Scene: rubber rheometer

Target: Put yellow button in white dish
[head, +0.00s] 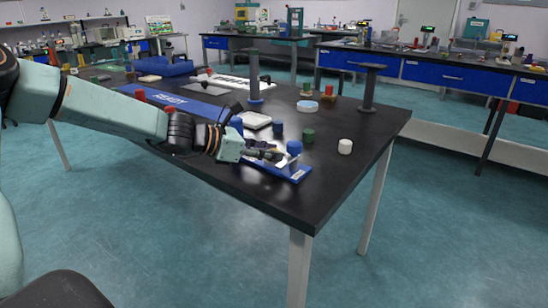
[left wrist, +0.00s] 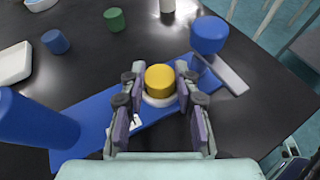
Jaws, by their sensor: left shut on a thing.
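The yellow button (left wrist: 160,80) is a short round cylinder between the fingers of my left gripper (left wrist: 160,92), with a white ring (left wrist: 158,101) just under it. The left gripper is shut on the button, over the blue base (left wrist: 75,120) at the table's near edge. In the head view, my left gripper (head: 274,154) hides the button. A white, shallow, square-looking dish (head: 257,121) lies on the table behind the gripper. Part of it shows at the left edge of the left wrist view (left wrist: 14,63). My right gripper is not in view.
A blue knob (head: 294,147) stands close beside the left gripper. A green cylinder (head: 308,136), a blue cylinder (head: 278,127) and a white cylinder (head: 345,147) stand nearby on the black table (head: 350,125). A blue post (left wrist: 30,118) stands left of the gripper.

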